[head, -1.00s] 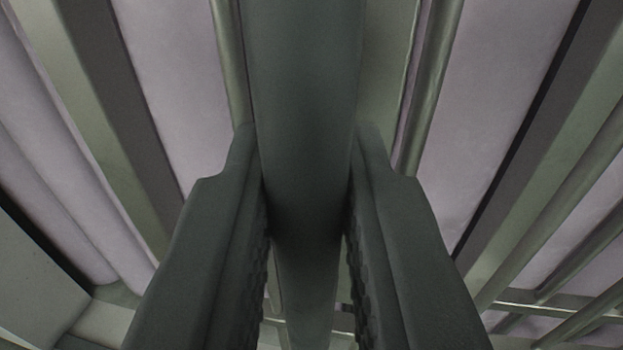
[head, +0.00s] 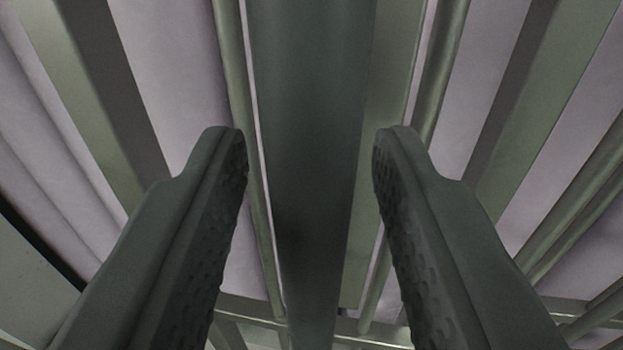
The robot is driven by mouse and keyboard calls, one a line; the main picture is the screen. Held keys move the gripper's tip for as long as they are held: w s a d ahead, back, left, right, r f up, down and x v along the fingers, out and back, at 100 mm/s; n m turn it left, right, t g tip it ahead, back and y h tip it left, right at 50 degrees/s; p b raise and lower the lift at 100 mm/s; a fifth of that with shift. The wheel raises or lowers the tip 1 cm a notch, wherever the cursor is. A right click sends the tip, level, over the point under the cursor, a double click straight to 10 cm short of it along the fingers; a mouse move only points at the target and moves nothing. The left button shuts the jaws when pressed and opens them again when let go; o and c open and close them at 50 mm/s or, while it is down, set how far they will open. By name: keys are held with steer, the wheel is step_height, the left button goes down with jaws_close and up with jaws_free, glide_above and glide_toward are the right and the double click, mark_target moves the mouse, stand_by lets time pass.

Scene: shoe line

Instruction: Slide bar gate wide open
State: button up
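A dark green vertical bar (head: 308,130) runs down the middle of the head view, in front of thinner gate bars. I cannot tell whether it is the gate's handle. My gripper (head: 310,150) is open, one finger on each side of this bar. Clear gaps show between both fingers and the bar. The lighter green upright bars (head: 445,70) of what looks like the gate stand behind it. The gate's ends are out of view, so how far it is open cannot be told.
Wide green posts (head: 85,90) stand at the left and more (head: 545,100) at the right. A horizontal rail (head: 250,308) crosses low behind the fingers. Pale lilac panels (head: 165,60) fill the background. Several thin bars (head: 580,215) slant at the right.

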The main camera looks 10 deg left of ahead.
steer(key=s+d, duration=0.2)
steer(key=s, duration=1.5)
steer(key=shift+d, duration=0.4)
steer(key=s+a+r+m+t+h, duration=0.1)
steer(key=s+a+r+h, duration=0.15)
steer(key=a+r, duration=0.95)
steer(key=s+a+r+t+h, duration=0.1)
steer(key=a+r+h, duration=0.2)
steer(key=a+r, duration=0.8)
steer(key=s+a+f+m, duration=0.1)
steer(key=s+a, duration=0.5)
steer(key=a, duration=0.2)
steer(key=s+a+f+m, duration=0.1)
steer(key=s+a+f, duration=0.1)
steer(key=s+a, duration=0.5)
steer(key=s+a+f+g+y, duration=0.1)
steer(key=s+a+f, duration=0.2)
steer(key=s+a, duration=0.3)
steer(key=s+a+f+n+g+y, duration=0.1)
steer(key=s+a+f, duration=0.2)
steer(key=s+a, duration=0.2)
steer(key=shift+s+a+y, duration=0.35)
steer(key=shift+s+a, duration=0.05)
steer(key=shift+s, duration=0.2)
